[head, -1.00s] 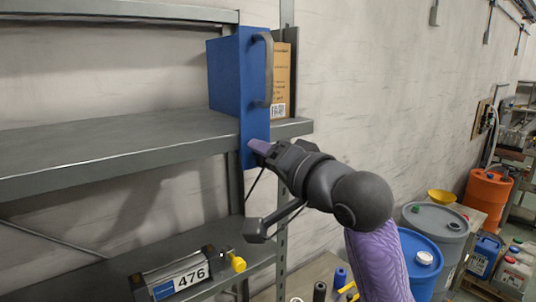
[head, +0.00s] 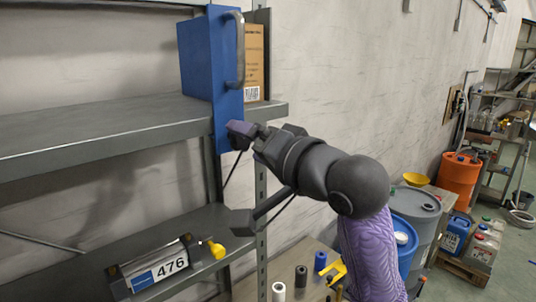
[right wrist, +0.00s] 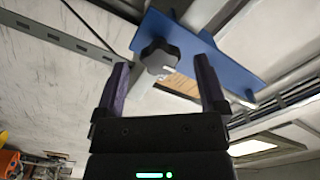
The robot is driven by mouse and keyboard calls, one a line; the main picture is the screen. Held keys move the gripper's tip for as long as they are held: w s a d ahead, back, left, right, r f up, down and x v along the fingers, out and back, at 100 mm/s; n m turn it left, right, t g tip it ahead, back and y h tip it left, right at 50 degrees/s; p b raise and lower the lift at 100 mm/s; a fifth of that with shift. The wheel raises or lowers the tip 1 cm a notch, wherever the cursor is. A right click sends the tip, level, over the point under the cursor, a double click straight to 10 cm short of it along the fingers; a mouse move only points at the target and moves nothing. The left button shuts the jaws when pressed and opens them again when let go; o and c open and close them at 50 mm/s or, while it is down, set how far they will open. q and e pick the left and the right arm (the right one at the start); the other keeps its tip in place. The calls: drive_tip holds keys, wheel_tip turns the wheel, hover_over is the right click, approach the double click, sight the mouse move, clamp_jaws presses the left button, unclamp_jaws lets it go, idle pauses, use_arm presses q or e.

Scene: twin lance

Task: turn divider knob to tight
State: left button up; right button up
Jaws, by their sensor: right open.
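The head view does not show the knob. My right gripper (head: 240,130) is at the divider's lower part. Its open fingers (right wrist: 162,75) lie either side of the knob in the picture; contact cannot be told. My left gripper is not in view.
The grey upper shelf (head: 100,127) is bare left of the divider. A cardboard box (head: 254,60) is behind the divider. A cylinder labelled 476 (head: 160,268) with a yellow knob (head: 217,250) lies on the lower shelf. Blue and orange drums (head: 459,175) stand to the right.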

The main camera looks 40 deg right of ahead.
drive_tip(key=s, duration=0.2)
drive_tip(key=shift+s+d+f+b, duration=0.15)
drive_tip(key=shift+s+f+b, duration=0.1)
drive_tip(key=shift+s+b, duration=0.1)
drive_tip(key=s+b, duration=0.4)
drive_tip(key=b, duration=0.1)
drive_tip(key=shift+s+d+r, duration=0.15)
drive_tip(key=shift+s+r, duration=0.1)
drive_tip(key=shift+s, duration=0.15)
